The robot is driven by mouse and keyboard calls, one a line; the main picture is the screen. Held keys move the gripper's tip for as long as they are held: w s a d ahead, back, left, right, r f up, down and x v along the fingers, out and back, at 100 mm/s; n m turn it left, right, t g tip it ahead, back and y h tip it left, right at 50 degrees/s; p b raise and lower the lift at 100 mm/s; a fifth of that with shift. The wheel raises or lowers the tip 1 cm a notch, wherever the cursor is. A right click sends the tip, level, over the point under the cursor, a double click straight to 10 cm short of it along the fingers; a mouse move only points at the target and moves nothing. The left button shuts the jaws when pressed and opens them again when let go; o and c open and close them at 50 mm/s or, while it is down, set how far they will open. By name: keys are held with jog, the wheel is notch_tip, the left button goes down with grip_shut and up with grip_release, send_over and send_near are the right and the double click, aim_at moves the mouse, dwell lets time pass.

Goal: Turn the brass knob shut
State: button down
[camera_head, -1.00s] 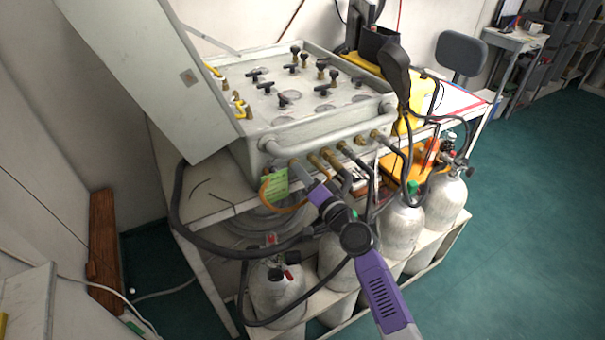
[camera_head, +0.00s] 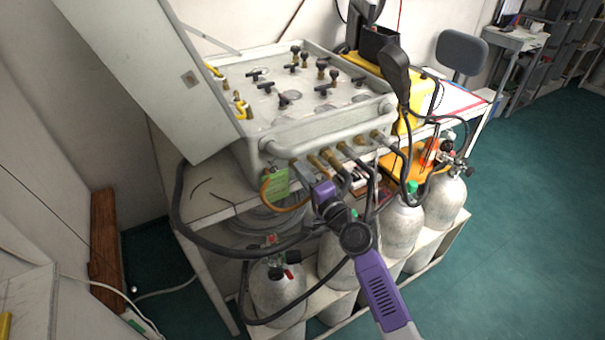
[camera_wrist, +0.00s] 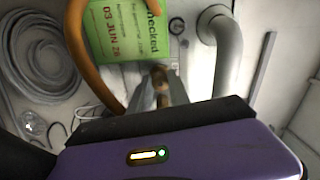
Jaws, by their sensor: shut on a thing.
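The brass knob (camera_wrist: 159,70) shows in the wrist view as a small brass piece between the fingertips, low on the front of the pale grey air panel (camera_head: 255,150). My gripper (camera_wrist: 161,82) is shut on it, and the fingers hide most of it. In the head view my purple gripper (camera_head: 304,172) reaches up to the panel's lower front edge, beside the green tag (camera_head: 278,184). The knob itself cannot be made out clearly there. How far it is turned cannot be told.
An orange hose (camera_wrist: 82,45) and the green tag (camera_wrist: 118,22) hang close left of my fingers. A grey pipe (camera_wrist: 222,55) runs close on the right. Brass fittings with black hoses (camera_head: 350,150) line the panel front. Silver cylinders (camera_head: 277,290) stand below.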

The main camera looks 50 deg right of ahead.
jog(key=c, duration=1.5)
grip_release()
jog(key=shift+s, duration=0.1)
jog(key=b+v, duration=0.1)
jog(key=v, duration=0.6)
jog(key=shift+s+a, duration=0.1)
jog(key=shift+s, duration=0.25)
